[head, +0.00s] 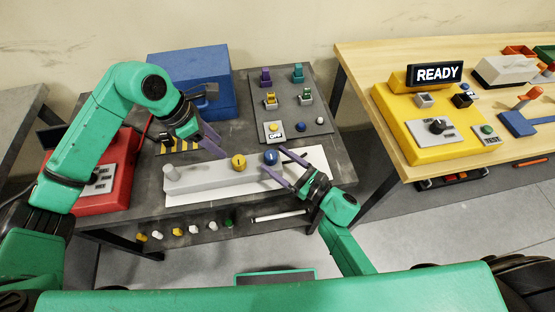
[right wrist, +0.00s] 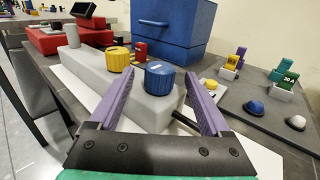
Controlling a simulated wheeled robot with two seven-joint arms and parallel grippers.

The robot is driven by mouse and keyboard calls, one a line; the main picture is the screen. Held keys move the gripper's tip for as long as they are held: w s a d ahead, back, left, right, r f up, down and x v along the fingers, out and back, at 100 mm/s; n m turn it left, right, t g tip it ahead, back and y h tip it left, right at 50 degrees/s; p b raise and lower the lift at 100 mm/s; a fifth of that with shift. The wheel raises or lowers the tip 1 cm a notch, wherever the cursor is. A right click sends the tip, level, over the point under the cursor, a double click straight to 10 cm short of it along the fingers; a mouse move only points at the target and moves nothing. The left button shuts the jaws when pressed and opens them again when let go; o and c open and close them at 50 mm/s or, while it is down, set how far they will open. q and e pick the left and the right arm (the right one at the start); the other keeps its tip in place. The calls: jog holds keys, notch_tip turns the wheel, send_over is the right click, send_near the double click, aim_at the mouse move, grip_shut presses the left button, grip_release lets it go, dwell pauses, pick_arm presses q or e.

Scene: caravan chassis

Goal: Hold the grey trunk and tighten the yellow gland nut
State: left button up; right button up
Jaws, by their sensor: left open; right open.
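The grey trunk (head: 205,178) lies across the front of the dark table, partly on a white sheet. The yellow gland nut (head: 238,162) sits on its top, and it also shows in the right wrist view (right wrist: 118,60). A blue nut (head: 271,157) sits to the right of it, near the trunk's right end. My left gripper (head: 216,150) is open above and behind the trunk, left of the yellow nut. My right gripper (head: 276,164) is open at the trunk's right end. In the right wrist view the blue nut (right wrist: 158,78) stands between its fingers, with gaps on both sides.
A blue box (head: 190,72) stands behind the trunk and a red box (head: 105,180) at the left. Small coloured parts stand on a dark panel (head: 290,90) at the back right. A wooden table (head: 385,60) with a yellow READY unit (head: 420,110) stands further right.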

jog(key=shift+w+a, duration=0.15)
grip_shut()
dwell(0.9)
